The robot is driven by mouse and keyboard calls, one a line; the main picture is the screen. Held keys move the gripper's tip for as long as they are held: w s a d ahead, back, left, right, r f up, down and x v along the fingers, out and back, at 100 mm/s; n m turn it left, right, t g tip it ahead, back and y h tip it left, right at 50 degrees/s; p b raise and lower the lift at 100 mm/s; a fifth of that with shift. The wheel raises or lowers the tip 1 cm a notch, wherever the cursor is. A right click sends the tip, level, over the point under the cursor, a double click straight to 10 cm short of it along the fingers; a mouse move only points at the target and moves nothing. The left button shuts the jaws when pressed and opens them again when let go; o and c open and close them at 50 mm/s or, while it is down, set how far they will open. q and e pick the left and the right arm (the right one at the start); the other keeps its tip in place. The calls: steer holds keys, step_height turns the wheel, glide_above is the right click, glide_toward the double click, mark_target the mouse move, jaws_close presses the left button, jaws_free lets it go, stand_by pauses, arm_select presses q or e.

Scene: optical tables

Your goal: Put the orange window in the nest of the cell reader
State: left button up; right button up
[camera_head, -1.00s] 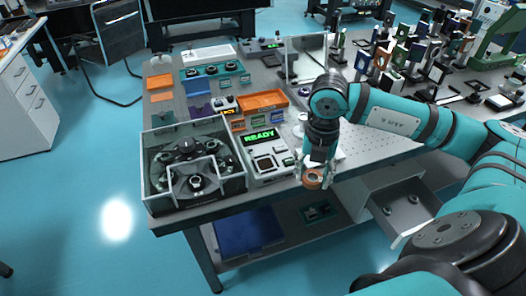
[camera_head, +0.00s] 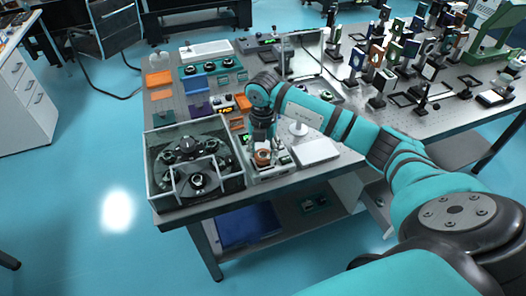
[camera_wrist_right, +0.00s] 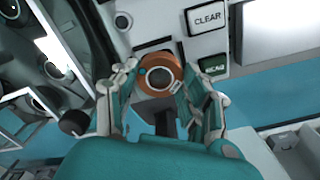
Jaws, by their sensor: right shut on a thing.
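The orange window (camera_head: 263,158) is a round orange ring with a clear centre. It is held in my right gripper (camera_head: 263,154), over the cell reader (camera_head: 270,174) on the table's front left part. In the right wrist view, the orange window (camera_wrist_right: 160,74) sits between the two fingertips of my right gripper (camera_wrist_right: 160,82). The cell reader (camera_wrist_right: 206,42) shows there with its CLEAR key and a green key to the right of the window. The nest is hidden behind the window and gripper; I cannot tell whether they touch. My left gripper is not in view.
A clear-walled machine with a dark rotor (camera_head: 190,152) stands close left of the reader. A white flat plate (camera_head: 315,151) lies to its right. An upright clear panel (camera_head: 303,55) stands behind, and many optics mounts (camera_head: 377,78) crowd the right table.

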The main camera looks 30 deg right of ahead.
mark_target(263, 154)
steer(key=shift+f, duration=0.8)
steer(key=o, duration=0.8)
steer(key=shift+o, duration=0.2)
steer(key=shift+r, duration=0.15)
step_height(263, 154, up, 12)
steer(key=b, duration=0.3)
